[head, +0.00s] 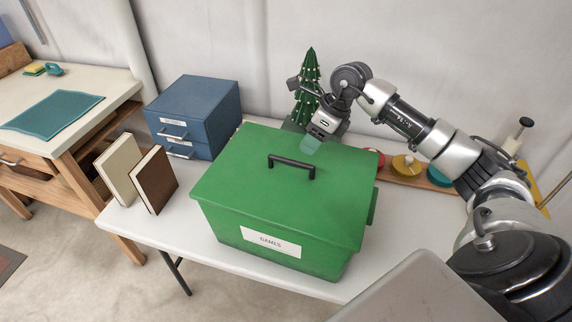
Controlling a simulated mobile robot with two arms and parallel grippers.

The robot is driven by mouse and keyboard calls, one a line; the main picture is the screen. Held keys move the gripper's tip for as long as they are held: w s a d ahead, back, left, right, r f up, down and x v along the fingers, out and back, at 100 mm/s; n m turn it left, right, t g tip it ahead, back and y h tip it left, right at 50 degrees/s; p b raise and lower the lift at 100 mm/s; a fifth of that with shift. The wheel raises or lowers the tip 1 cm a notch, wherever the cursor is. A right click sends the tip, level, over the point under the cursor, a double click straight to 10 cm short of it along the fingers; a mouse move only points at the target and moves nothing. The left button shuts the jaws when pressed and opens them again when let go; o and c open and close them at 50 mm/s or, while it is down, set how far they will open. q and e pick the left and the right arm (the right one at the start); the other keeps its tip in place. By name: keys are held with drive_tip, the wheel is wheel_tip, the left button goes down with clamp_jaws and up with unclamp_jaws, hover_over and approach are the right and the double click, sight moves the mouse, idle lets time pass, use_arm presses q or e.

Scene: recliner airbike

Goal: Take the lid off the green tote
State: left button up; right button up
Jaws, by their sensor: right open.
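The green tote (225,224) stands on the white table with a label reading "GAMES" on its front. Its green lid (235,172) is on top, with a black bar handle (291,163) in the middle. My right gripper (309,146) is above the back part of the lid, behind and slightly right of the handle, apart from it. It is open and holds nothing; its fingertips are partly hard to make out. My left gripper is not in view.
A blue drawer box (203,108) stands behind left of the tote, and two books (153,180) stand left of it. A small decorated tree (309,85) and a wooden board with coloured knobs (404,172) are behind. The white table (160,225) has free room at front left.

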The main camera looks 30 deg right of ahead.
sight(297, 162)
drive_tip(key=shift+s+p+x, duration=0.25)
drive_tip(key=shift+p+x, duration=0.05)
drive_tip(key=shift+x, duration=0.9)
drive_tip(key=p+x, duration=0.1)
drive_tip(key=x, duration=0.1)
drive_tip(key=p+x, duration=0.1)
drive_tip(key=x, duration=0.1)
drive_tip(key=shift+w+a+f, duration=0.1)
drive_tip(key=shift+a+f, duration=0.1)
drive_tip(key=shift+a, duration=0.15)
drive_tip(key=shift+a+f+p, duration=0.1)
drive_tip(key=shift+f+p, duration=0.2)
drive_tip(key=shift+w+f, duration=0.1)
drive_tip(key=shift+f, duration=0.05)
drive_tip(key=shift+c, duration=1.4)
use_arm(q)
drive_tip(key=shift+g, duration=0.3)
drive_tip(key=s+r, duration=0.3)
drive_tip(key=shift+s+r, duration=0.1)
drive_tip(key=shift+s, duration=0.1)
use_arm(e)
clamp_jaws()
